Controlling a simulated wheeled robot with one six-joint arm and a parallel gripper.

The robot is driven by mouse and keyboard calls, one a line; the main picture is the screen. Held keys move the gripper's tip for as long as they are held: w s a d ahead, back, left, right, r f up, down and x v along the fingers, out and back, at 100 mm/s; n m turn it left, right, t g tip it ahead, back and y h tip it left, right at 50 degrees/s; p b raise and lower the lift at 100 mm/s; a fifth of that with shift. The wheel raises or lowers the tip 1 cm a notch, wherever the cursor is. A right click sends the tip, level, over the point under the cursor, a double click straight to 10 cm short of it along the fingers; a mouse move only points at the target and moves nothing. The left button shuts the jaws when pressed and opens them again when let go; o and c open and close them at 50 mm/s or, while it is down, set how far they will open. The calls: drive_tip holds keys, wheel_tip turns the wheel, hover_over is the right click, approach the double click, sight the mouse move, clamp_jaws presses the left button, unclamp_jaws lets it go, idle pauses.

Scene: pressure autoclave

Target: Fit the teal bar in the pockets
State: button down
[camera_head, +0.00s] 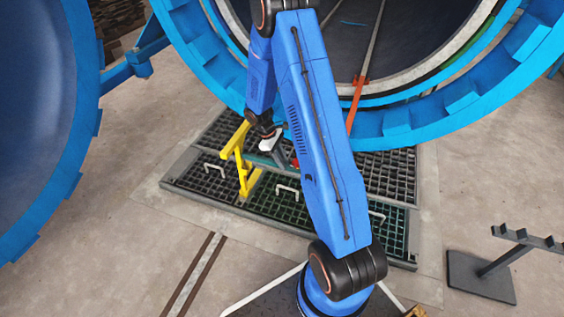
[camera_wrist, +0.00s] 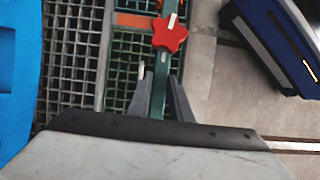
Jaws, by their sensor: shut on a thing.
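My gripper (camera_head: 268,143) is low over the floor grating in front of the autoclave mouth. In the wrist view its two fingers (camera_wrist: 161,98) are closed on the teal bar (camera_wrist: 159,76), which runs away from between them. A red star knob (camera_wrist: 170,34) sits on the bar beyond the fingertips. In the head view a little of the bar (camera_head: 257,159) shows beside a yellow stand (camera_head: 241,160). My arm hides much of this area. I cannot clearly make out the pockets or whether the bar touches them.
The blue autoclave rim (camera_head: 400,125) curves close behind the grating (camera_head: 205,178). Its open door (camera_head: 45,110) stands at the left. White handles (camera_head: 288,190) rise from the grating. A dark notched stand (camera_head: 495,270) is at the right. Concrete floor lies clear at front left.

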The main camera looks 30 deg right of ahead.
drive_tip(key=shift+f, duration=2.9)
drive_tip(key=shift+f, duration=1.55)
drive_tip(key=c, duration=1.5)
unclamp_jaws()
drive_tip(key=shift+c, duration=0.2)
drive_tip(key=v, duration=1.6)
drive_tip(key=shift+r, duration=0.1)
drive_tip(key=shift+w+a+r, duration=0.2)
drive_tip(key=shift+r, duration=0.4)
